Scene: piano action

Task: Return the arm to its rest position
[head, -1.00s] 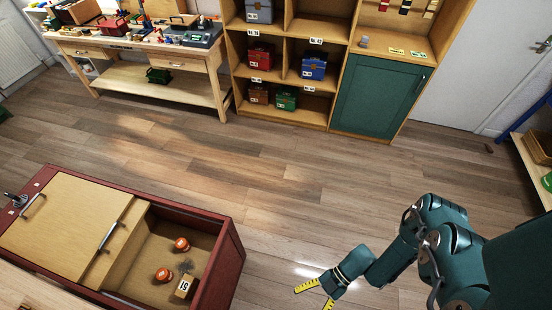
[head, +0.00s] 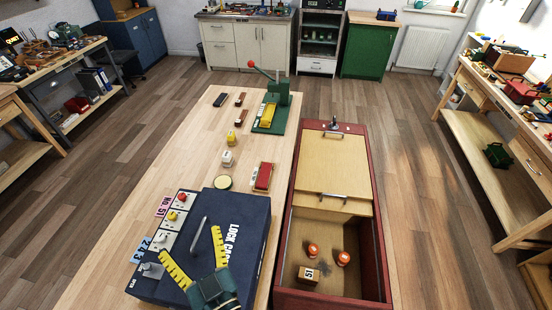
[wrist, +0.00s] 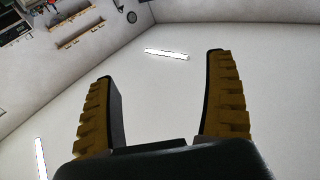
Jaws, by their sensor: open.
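My gripper (head: 198,260) shows at the bottom of the head view, its two yellow toothed fingers spread wide. In that view it overlaps the dark blue lock case (head: 190,217) on the wooden bench; its height above the case is hard to tell. In the wrist view the gripper (wrist: 160,100) is open with nothing between its fingers. The wrist camera looks up at the pale ceiling and a wall corner. The rest of my arm is mostly out of the head view.
The long bench (head: 206,126) carries a green lever press (head: 272,110), a red block in a tray (head: 263,177) and small blocks. Beside it, a red chest (head: 383,255) stands partly open, with two orange-red knobs and a block labelled 51 inside. Floor to the right is clear.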

